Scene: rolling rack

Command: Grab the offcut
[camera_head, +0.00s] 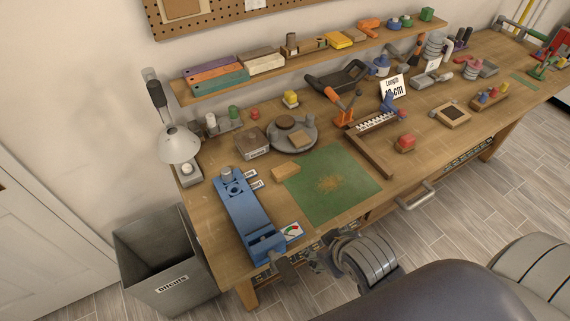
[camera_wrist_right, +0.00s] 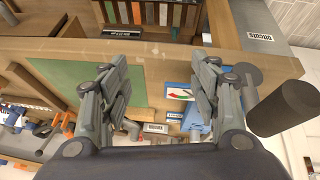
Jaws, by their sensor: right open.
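A small light wooden block (camera_head: 285,172), which looks like the offcut, lies on the bench at the left edge of the green mat (camera_head: 330,202), near the blue vise (camera_head: 246,212). My right gripper (camera_head: 320,262) is at the bench's front edge, nearer the camera than the block and apart from it. In the right wrist view my right gripper (camera_wrist_right: 160,80) is open, with nothing between its fingers. My left gripper is not in view.
A grey bin labelled offcuts (camera_head: 168,262) stands on the floor left of the bench. The vise handle (camera_wrist_right: 280,108) sticks out beside my right gripper. A round turntable (camera_head: 292,133) and a clear box (camera_head: 253,144) stand behind the block.

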